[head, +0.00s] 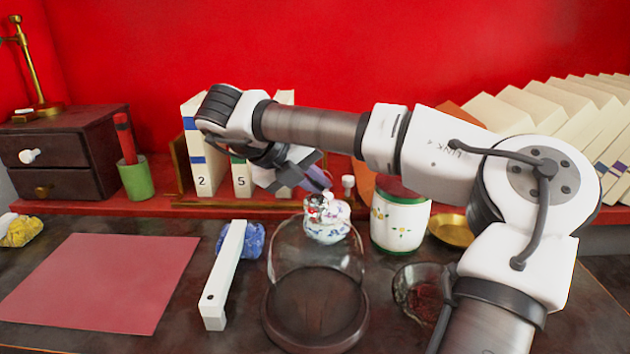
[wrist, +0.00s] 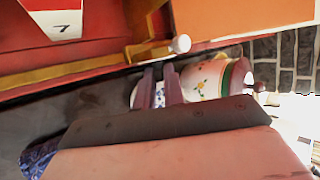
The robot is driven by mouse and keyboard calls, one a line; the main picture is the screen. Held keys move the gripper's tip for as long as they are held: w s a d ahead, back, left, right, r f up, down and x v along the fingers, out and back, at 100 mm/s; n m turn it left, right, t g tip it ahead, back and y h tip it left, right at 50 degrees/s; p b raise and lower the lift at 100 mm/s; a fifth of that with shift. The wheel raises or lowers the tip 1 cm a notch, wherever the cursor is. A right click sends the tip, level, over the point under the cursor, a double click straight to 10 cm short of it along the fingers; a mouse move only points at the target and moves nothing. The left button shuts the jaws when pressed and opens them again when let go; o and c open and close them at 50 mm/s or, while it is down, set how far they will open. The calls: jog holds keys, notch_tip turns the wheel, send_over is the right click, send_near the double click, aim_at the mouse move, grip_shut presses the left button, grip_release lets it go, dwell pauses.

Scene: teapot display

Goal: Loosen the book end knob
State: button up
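The book end knob is a small white knob (head: 348,186) at the right end of the wooden book rack (head: 180,172). In the wrist view the knob (wrist: 181,44) sits on the rack's yellowish wooden edge (wrist: 150,50), just beyond my fingertips. My gripper (head: 320,181) is in front of the rack, left of the knob in the head view. In the wrist view its two purple fingers (wrist: 160,72) stand apart with a narrow gap, empty, and the blue-and-white teapot shows between them. The fingers appear apart from the knob. My arm hides part of the rack and books.
Numbered white books (head: 241,178) stand in the rack. The small teapot (head: 327,222), a glass dome (head: 318,250) on a dark base and a flowered white jar (head: 400,224) stand below. A white bar (head: 224,270) and a pink mat (head: 100,283) lie left.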

jog(key=o, duration=0.4)
jog(key=p+v, duration=1.3)
jog(key=v, duration=0.1)
jog(key=shift+w, duration=0.1)
